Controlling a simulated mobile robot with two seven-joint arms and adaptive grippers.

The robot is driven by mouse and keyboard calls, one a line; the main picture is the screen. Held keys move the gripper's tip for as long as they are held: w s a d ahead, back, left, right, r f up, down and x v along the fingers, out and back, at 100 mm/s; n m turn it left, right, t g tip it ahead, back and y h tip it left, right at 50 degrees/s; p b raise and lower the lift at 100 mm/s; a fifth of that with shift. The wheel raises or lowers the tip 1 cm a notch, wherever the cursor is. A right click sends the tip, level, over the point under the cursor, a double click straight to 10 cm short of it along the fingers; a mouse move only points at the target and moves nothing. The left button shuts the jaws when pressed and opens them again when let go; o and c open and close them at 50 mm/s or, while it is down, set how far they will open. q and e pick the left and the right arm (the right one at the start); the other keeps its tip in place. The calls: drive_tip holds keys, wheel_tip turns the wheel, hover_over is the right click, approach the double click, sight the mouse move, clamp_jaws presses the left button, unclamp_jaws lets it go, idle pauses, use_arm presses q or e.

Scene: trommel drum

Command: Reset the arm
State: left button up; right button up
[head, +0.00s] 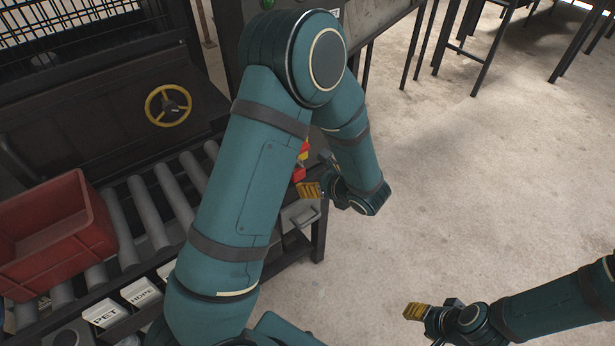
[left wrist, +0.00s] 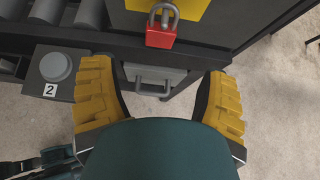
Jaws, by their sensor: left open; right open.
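My left gripper (head: 308,190) shows beyond my large teal arm link, beside the front right corner of the machine table. In the left wrist view its two yellow fingers (left wrist: 158,72) are spread wide with nothing between their tips. A red padlock (left wrist: 161,36) hangs from a grey shackle just beyond the fingers, apart from them. In the head view the padlock (head: 301,155) is mostly hidden by my arm. My right gripper (head: 415,311) hangs over bare floor at the lower right, open and empty, with its yellow fingertips pointing left.
A red crate (head: 60,225) stands on the roller conveyor (head: 150,210) at left. A yellow handwheel (head: 168,105) is behind it. A grey drawer handle (left wrist: 152,86) and a button box (left wrist: 55,75) marked 2 are near the left gripper.

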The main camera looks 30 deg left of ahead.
use_arm(q)
drive_tip(key=shift+v, duration=1.5)
drive_tip(key=s+d+f+n+g+h, duration=0.4)
drive_tip(key=s+d+f+n+h, duration=0.15)
drive_tip(key=s, duration=0.25)
drive_tip(key=s+d+f+n+g+h, duration=0.3)
drive_tip(key=s+d+f+n+h, duration=0.15)
drive_tip(key=s+f, duration=0.3)
drive_tip(key=shift+w+d+f+n+t+h, duration=0.4)
drive_tip(key=shift+d+n+t+h, duration=0.3)
drive_tip(key=shift+n, duration=1.65)
drive_tip(key=shift+w+d+f+n+t+h, duration=0.3)
drive_tip(key=shift+d+f+n+t+h, duration=0.35)
drive_tip(key=shift+n, duration=1.75)
drive_tip(key=shift+w+d+f+n+t+h, duration=0.3)
drive_tip(key=shift+d+n+t+h, duration=0.4)
drive_tip(key=shift+n, duration=1.65)
drive_tip(key=shift+a+t, duration=0.15)
drive_tip(key=shift+t, duration=0.1)
